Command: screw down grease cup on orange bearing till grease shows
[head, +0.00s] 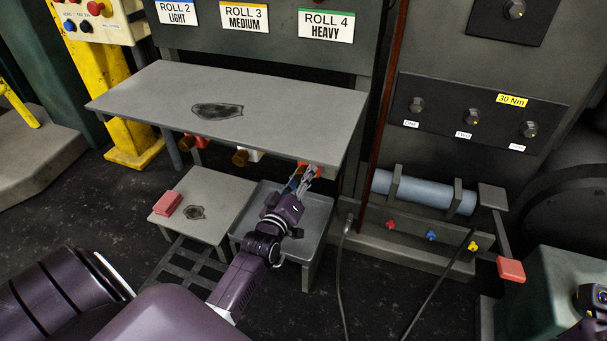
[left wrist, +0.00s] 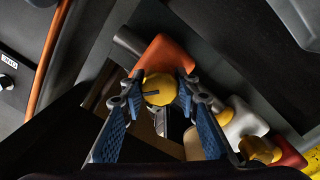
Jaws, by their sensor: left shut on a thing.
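The orange bearing (head: 317,167) sits under the front right edge of the grey table. In the left wrist view the orange bearing (left wrist: 166,55) is close, with its yellow grease cup (left wrist: 159,89) at its end. My left gripper (head: 305,178) reaches up to it from below. In the left wrist view the blue-padded fingers of my left gripper (left wrist: 160,92) are closed on the cup from both sides. A dark line marks the cup's face. I cannot see any grease. In the head view the cup is hidden by the gripper.
A white bearing (left wrist: 243,121) and a red bearing (left wrist: 290,153), each with a brass-yellow cup, sit beside it under the tabletop (head: 270,88). A grey tray (head: 318,222) lies below my gripper.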

